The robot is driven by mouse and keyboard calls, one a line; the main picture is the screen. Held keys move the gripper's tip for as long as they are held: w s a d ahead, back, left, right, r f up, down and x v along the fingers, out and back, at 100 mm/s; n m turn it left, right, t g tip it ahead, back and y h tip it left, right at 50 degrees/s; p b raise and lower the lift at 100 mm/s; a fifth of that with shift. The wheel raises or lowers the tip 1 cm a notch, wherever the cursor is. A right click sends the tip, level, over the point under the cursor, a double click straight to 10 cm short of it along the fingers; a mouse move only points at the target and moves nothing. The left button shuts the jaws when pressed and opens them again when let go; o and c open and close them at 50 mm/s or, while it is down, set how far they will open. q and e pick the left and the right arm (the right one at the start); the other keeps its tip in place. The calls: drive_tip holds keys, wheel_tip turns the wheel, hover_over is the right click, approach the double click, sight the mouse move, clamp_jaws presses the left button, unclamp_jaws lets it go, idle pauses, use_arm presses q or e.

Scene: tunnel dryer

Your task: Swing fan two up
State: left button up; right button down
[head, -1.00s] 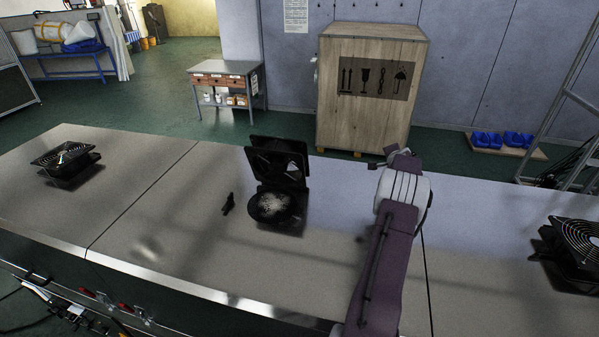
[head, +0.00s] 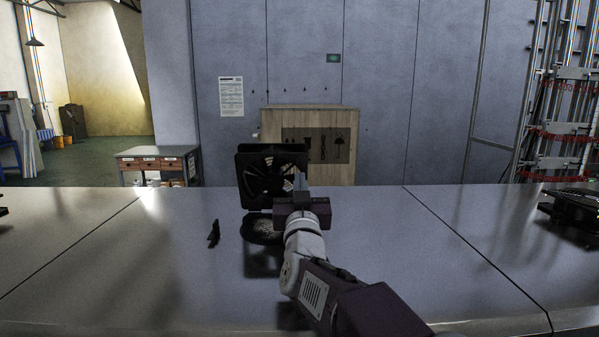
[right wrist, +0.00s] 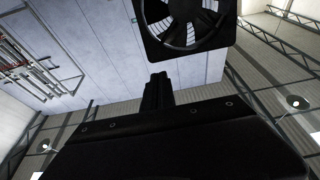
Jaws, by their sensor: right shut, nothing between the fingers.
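Fan two (head: 262,176), a black square fan on a hinge, stands swung up, about upright, over the dark round opening (head: 262,231) in the dryer top. It also shows in the right wrist view (right wrist: 186,22), just beyond the fingers. My right gripper (head: 300,184) is shut and empty at the fan's right side in the head view; whether it touches the frame I cannot tell. Its closed fingers show in the right wrist view (right wrist: 158,90), below the fan with a small gap in the picture. The gripper and arm hide part of the opening. My left gripper is out of view.
A small black part (head: 213,233) stands on the grey dryer top (head: 370,225) left of the opening. Another fan (head: 573,210) lies at the far right. A wooden crate (head: 345,175) and a drawer table (head: 150,163) stand behind. The top right of my arm is clear.

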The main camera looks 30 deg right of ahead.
sight(300, 154)
drive_tip(key=p+x, duration=0.3)
drive_tip(key=x, duration=0.6)
drive_tip(key=shift+w+d, duration=0.1)
drive_tip(key=shift+d, duration=0.1)
drive_tip(key=shift+w+d, duration=0.1)
drive_tip(key=shift+d, duration=0.1)
drive_tip(key=shift+r, duration=0.1)
